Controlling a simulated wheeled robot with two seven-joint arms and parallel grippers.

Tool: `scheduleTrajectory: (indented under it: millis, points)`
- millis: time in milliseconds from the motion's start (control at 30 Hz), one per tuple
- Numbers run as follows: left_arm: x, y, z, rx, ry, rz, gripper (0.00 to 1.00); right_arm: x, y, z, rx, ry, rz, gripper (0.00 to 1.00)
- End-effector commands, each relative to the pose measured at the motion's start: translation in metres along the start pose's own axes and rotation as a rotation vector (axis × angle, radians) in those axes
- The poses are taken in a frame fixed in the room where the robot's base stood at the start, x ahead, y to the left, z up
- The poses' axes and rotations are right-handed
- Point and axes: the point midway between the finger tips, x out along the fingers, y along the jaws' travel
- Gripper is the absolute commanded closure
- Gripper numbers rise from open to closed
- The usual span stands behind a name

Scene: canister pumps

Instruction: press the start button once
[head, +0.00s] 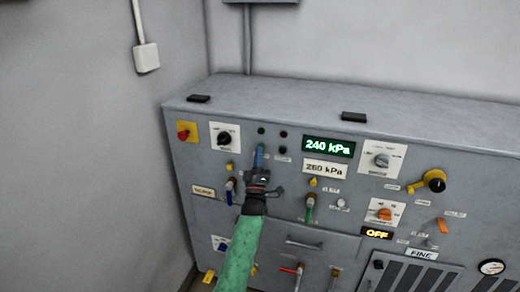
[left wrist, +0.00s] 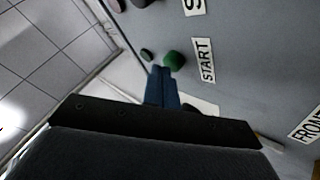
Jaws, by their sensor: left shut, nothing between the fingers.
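The green start button (left wrist: 174,60) sits on the grey panel in the left wrist view, beside a START label (left wrist: 205,60). My left gripper (left wrist: 160,70) is shut, its blue fingers pressed together with nothing between them. Its tips are very close to the green button; I cannot tell whether they touch it. In the head view my left gripper (head: 260,147) is in front of the upper left part of the panel, and its fingers seem to cover the button there. My right gripper is not in view.
The grey cabinet (head: 240,106) carries a red knob on a yellow plate (head: 183,134), a black dial (head: 224,139), a 240 kPa display (head: 329,147), a 260 kPa plate (head: 325,168), an OFF display (head: 377,233) and several valves. Dark buttons (head: 283,150) lie just right of my fingers.

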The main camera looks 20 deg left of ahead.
Motion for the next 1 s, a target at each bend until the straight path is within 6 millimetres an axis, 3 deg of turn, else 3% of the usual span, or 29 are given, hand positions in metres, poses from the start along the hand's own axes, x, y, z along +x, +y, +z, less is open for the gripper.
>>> scheduleTrajectory:
  millis: [1000]
  points:
    - [-0.0014,0.0004,-0.0004,0.000,-0.001,-0.001,1.00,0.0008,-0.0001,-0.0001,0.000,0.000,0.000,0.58]
